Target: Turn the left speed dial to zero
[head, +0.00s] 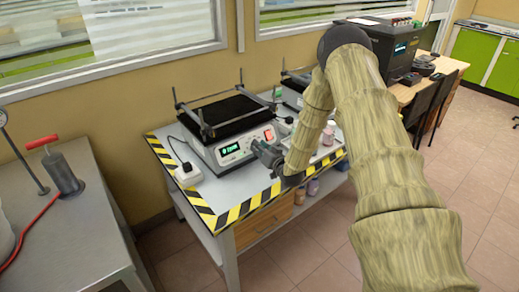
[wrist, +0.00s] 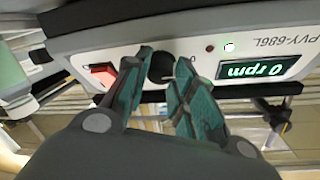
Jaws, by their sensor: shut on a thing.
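The left shaker (head: 225,125) stands on the bench with a black platform on top. Its front panel (wrist: 200,40) shows upside down in the wrist view, with a lit display (wrist: 258,68) reading "0 rpm". The black speed dial (wrist: 161,67) sits between the display and a red switch (wrist: 100,75). My gripper (wrist: 160,72) has its two green-padded fingers closed around the dial, one on each side. In the head view my gripper (head: 262,150) is at the front right of the shaker and hides the dial.
A second shaker (head: 297,85) stands behind to the right, partly hidden by my arm. A white power plug block (head: 187,175) lies left of the left shaker. The bench has a yellow-black striped edge (head: 237,212). A metal table (head: 70,215) stands at the left.

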